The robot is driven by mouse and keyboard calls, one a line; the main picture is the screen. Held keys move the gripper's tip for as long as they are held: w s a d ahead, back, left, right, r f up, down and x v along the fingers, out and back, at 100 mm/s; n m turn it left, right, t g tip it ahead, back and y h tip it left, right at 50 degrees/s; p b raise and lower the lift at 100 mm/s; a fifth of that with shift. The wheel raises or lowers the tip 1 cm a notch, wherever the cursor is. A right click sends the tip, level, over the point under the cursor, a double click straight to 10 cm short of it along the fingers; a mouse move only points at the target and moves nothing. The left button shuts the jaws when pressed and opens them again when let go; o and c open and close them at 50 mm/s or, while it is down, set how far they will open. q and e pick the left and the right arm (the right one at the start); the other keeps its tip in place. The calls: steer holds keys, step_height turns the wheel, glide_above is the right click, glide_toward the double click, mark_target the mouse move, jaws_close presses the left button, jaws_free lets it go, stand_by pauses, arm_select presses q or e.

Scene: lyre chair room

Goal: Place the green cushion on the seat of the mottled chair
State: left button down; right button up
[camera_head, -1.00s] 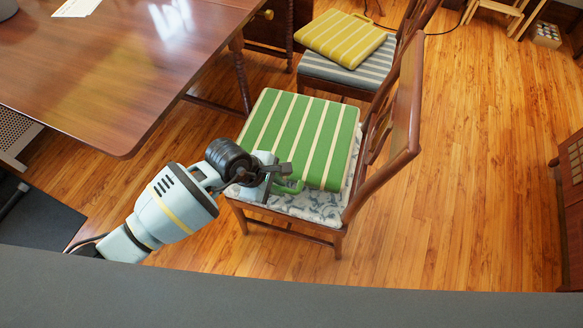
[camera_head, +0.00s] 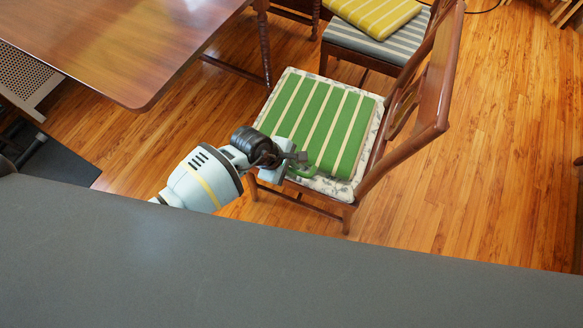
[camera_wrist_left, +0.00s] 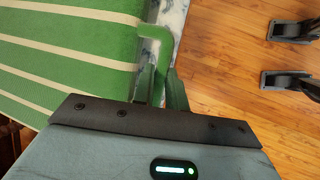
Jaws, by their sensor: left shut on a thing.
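The green cushion (camera_head: 320,122) with cream stripes lies over the seat of the mottled chair (camera_head: 335,187). The seat's pale blue-grey mottled fabric shows as a border around it. My left gripper (camera_head: 298,164) is at the cushion's near edge, shut on its green handle loop (camera_wrist_left: 158,62). In the left wrist view the cushion (camera_wrist_left: 70,45) fills the upper left, and a strip of the mottled seat (camera_wrist_left: 172,18) shows beside it. Whether the cushion's underside fully touches the seat cannot be told. My right gripper is not in the head view.
A wooden table (camera_head: 120,40) stands at the left. A second chair with a striped blue-grey seat (camera_head: 365,45) holds a yellow striped cushion (camera_head: 375,12) behind. The wooden chair back (camera_head: 425,90) rises at the right. Bare wood floor (camera_head: 500,150) lies right of it.

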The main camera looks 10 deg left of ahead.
arm_select(q)
steer(key=c, duration=1.4)
jaws_free()
steer(key=shift+s, duration=0.1)
steer(key=shift+a+r, duration=0.1)
steer(key=shift+a+r, duration=0.1)
steer(key=shift+r, duration=0.15)
steer(key=p+v, duration=0.2)
steer(key=v, duration=0.9)
